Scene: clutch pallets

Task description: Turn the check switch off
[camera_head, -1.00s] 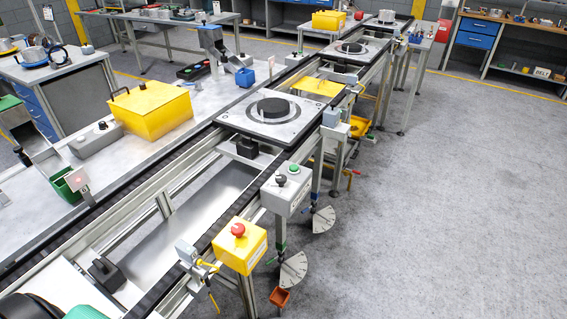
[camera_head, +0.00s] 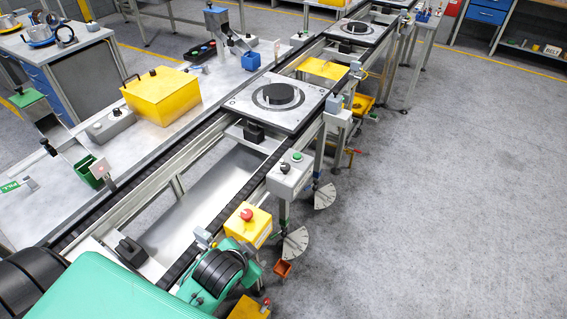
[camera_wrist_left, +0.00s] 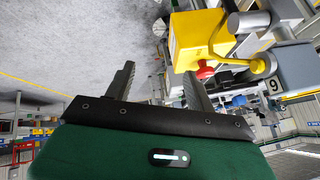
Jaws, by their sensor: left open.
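A grey control box (camera_head: 289,176) with a black knob (camera_head: 284,167) and a green button (camera_head: 297,156) stands on the conveyor's near side. Another grey box (camera_head: 110,124) with a black knob (camera_head: 113,112) lies on the workbench. Their lettering is too small to read, so I cannot tell which is the check switch or its setting. My left arm reaches in from the lower left. Its gripper is hidden in the head view. In the wrist view my left gripper (camera_wrist_left: 160,92) is open and empty, its right finger close to a red button (camera_wrist_left: 205,69). My right gripper is not in view.
The red button sits on a yellow box (camera_wrist_left: 188,42), which also shows in the head view (camera_head: 248,232) beside my wrist. The conveyor rail (camera_head: 193,165) carries a pallet (camera_head: 240,103) with a black disc. The floor (camera_head: 450,200) at right is clear.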

